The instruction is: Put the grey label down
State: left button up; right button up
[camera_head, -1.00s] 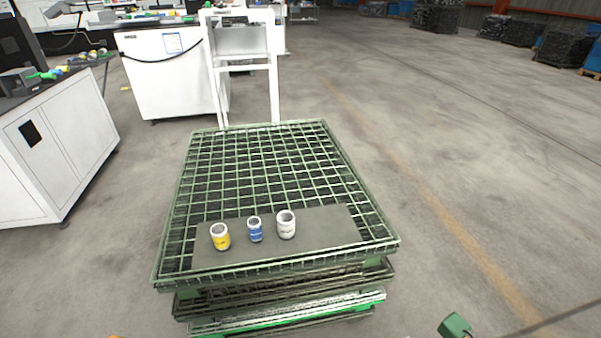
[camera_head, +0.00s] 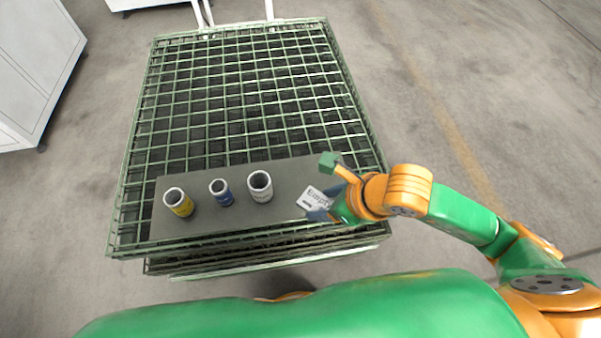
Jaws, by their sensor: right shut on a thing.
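My right gripper (camera_head: 326,204) is shut on a pale grey label (camera_head: 311,197) with dark print that seems to read "Empty". It holds the label over the right part of a dark grey board (camera_head: 225,222). I cannot tell whether the label touches the board. The gripper hides part of the label and the board's right end. My left gripper is not in view.
The board lies on the near side of a green wire mesh crate (camera_head: 140,130). The mesh behind is clear.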

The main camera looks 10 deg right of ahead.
aim_at(328, 201)
jog(key=f+b, duration=0.1)
jog(key=b, duration=0.1)
jog(key=w+f+b, duration=0.1)
jog(key=b, duration=0.2)
jog(key=shift+w+d+f, duration=0.2)
jog(key=shift+d+f, duration=0.1)
jog(key=shift+d, duration=0.05)
jog(key=w+d+f, duration=0.1)
jog(key=w+f, duration=0.1)
jog(key=w, duration=0.1)
jog(key=w+d+f, duration=0.2)
jog(key=w+f, duration=0.1)
jog(key=w, duration=0.1)
jog(key=w+d+f, duration=0.2)
jog(key=w, duration=0.1)
jog(key=shift+w+d+f+p, duration=0.1)
jog(key=shift+w+f+p, duration=0.15)
jog(key=shift+w+p, duration=0.05)
notch_tip(328, 201, down, 3)
jog(key=shift+r, duration=0.15)
jog(key=shift+f, duration=0.3)
jog(key=o, duration=1.3)
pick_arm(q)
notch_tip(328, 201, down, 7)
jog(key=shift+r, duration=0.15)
pick_arm(e)
jog(key=shift+o, duration=0.2)
